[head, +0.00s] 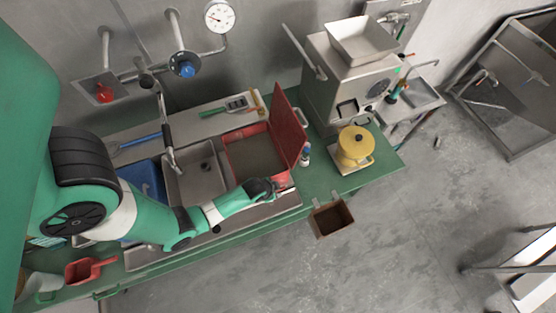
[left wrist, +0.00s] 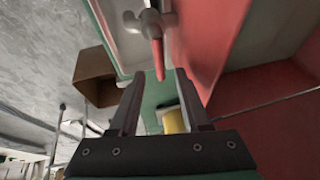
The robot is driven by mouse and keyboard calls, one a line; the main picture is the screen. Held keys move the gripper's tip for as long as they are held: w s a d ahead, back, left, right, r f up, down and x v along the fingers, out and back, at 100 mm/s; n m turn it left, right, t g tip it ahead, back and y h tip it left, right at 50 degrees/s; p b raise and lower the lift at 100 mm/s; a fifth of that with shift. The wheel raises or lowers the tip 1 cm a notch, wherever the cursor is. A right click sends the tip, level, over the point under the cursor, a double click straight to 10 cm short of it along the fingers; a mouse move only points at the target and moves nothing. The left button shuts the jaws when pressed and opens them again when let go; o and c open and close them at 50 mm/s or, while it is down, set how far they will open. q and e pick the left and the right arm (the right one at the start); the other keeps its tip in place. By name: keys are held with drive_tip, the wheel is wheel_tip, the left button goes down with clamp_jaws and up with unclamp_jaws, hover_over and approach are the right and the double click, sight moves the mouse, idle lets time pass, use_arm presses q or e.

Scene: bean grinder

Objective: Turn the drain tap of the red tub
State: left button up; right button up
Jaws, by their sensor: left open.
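The red tub (head: 229,158) sits in the sink counter, its red lid (head: 288,125) standing open on its right side. In the left wrist view the tub's red wall (left wrist: 215,35) fills the upper right. Its drain tap shows there as a pale metal body (left wrist: 148,20) with a red lever (left wrist: 158,58) pointing down the picture. My left gripper (head: 282,191) is at the tub's near right corner. In the wrist view its open fingers (left wrist: 160,76) appear on either side of the lever's tip; contact is not visible. My right gripper is not in view.
A brown open box (head: 332,217) hangs at the green counter's front edge, right of my left gripper. A yellow pot (head: 355,146) and a small bottle (head: 305,155) stand right of the lid. The grinder (head: 345,80) stands behind. A grey sink basin (head: 190,185) lies left of the tub.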

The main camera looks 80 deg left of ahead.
use_arm(q)
drive_tip(key=shift+b+x, duration=0.3)
drive_tip(key=shift+x, duration=1)
clamp_jaws()
idle(0.4)
